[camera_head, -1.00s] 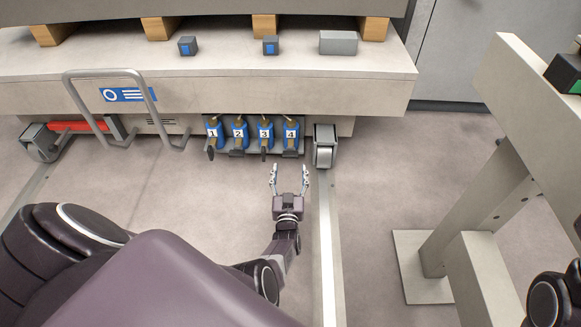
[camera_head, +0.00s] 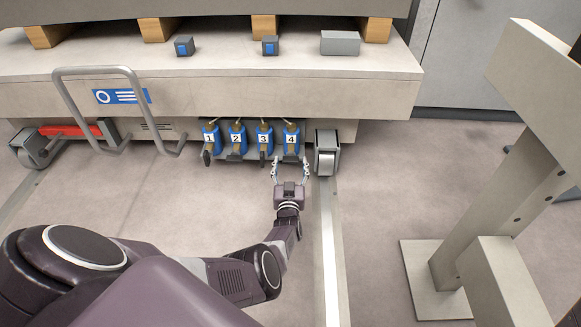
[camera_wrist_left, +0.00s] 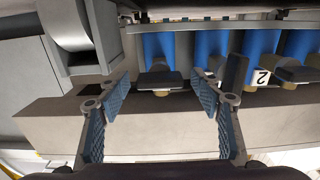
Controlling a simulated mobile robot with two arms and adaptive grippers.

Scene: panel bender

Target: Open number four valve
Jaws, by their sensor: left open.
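Several blue valves hang in a row under the machine bed. The number four valve (camera_head: 291,137), labelled 4, is rightmost in the head view. Its dark handle (camera_wrist_left: 160,79) lies crosswise in the wrist view. My left gripper (camera_head: 291,168) is open just in front of this handle. In the wrist view my left gripper's fingertips (camera_wrist_left: 160,80) stand one on each side of the handle, apart from it as far as I can see. The number three valve (camera_head: 264,137) is beside it, its handle (camera_wrist_left: 235,73) close to one finger. My right gripper is not in view.
A grey wheel (camera_head: 327,160) stands just right of the valves. The number two valve (camera_head: 237,137) and number one valve (camera_head: 210,138) are to the left. The bed edge (camera_head: 230,97) overhangs above. A beige stand (camera_head: 480,215) is at right; open floor (camera_head: 180,205) lies left.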

